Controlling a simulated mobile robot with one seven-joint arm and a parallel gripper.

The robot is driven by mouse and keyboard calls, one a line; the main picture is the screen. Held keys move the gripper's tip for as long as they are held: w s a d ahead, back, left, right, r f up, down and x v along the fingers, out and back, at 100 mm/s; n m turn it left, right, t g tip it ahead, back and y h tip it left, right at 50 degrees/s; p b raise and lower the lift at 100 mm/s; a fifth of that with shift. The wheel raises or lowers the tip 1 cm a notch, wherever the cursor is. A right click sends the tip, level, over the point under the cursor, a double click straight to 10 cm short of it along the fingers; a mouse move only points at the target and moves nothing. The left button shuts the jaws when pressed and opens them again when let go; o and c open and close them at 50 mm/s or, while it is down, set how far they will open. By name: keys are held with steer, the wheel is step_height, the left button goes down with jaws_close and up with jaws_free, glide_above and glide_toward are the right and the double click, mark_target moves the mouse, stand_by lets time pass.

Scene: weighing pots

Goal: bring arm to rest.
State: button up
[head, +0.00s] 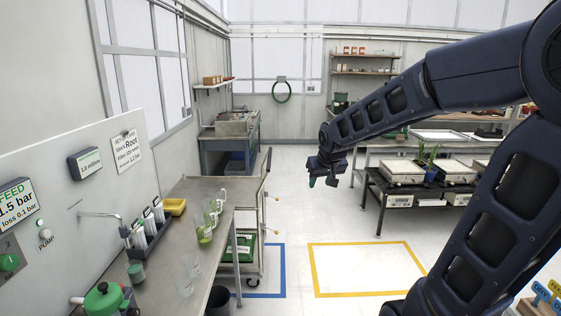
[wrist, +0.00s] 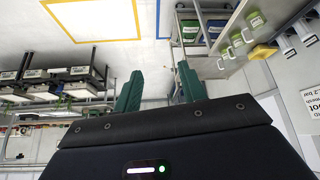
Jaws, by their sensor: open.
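My arm reaches in from the right in the head view, dark blue and raised above the floor. My gripper (head: 331,179) hangs at its end in free air, over the open floor between the left bench and the scale table. In the wrist view my gripper (wrist: 158,88) shows two green fingers well apart with nothing between them. It is open and empty, touching nothing that I can see.
A steel bench (head: 172,262) with several glass mugs (head: 206,226) runs along the left. A steel cart (head: 262,215) stands beyond it. Scales and a potted plant (head: 429,165) sit on the table at right. A yellow floor outline (head: 365,243) is empty.

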steer(key=s+d+r+m+g+h, duration=0.1)
steer(key=s+d+m, duration=0.1)
steer(key=s+d, duration=1.3)
steer(key=shift+s+r+m+g, duration=0.35)
steer(key=shift+s+m+g, duration=0.05)
steer(key=shift+s, duration=0.65)
